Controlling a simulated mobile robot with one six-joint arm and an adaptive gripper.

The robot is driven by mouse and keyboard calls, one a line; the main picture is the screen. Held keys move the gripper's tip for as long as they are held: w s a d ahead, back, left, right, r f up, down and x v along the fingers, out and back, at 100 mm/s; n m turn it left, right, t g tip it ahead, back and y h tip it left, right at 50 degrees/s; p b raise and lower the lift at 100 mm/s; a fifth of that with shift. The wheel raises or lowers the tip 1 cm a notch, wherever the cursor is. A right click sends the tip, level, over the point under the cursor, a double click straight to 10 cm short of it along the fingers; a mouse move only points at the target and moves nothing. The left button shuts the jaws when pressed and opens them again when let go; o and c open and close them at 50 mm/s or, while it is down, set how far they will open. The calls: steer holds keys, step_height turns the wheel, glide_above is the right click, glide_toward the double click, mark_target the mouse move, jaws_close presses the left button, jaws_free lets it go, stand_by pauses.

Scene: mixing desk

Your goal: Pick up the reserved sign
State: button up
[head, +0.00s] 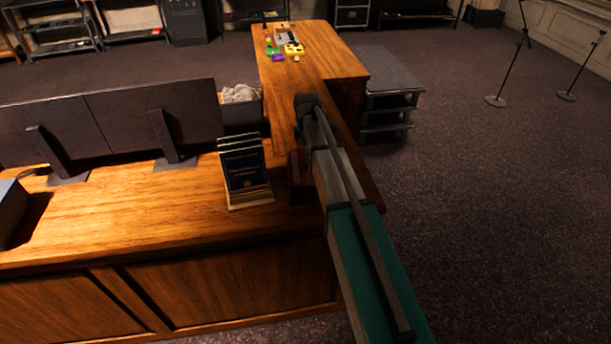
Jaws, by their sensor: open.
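I see no sign that I can read as reserved. A small dark reddish object (296,168) stands on the desk (130,225) just left of my arm, partly hidden by it; I cannot tell whether it is the sign. Left of it, a wooden holder (250,199) with dark blue printed cards stands upright on the desk. My arm reaches from the lower right over the desk's corner and ends in a dark joint. My gripper's fingers do not show; they may be hidden beneath the arm.
Two dark monitors (150,115) stand along the desk's left part. A dark box with crumpled grey stuff (240,94) sits behind the card holder. Small coloured items (285,45) lie at the desk's far end. A dark stepped unit (390,85) stands right; carpet is open beyond my arm.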

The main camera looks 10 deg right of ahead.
mark_target(306, 172)
steer(key=shift+f, duration=0.1)
stand_by(0.3)
steer(key=shift+w+a+f+b, duration=0.1)
steer(key=shift+w+f+b, duration=0.05)
steer(key=shift+f+b, duration=2.45)
steer(key=c, duration=1.1)
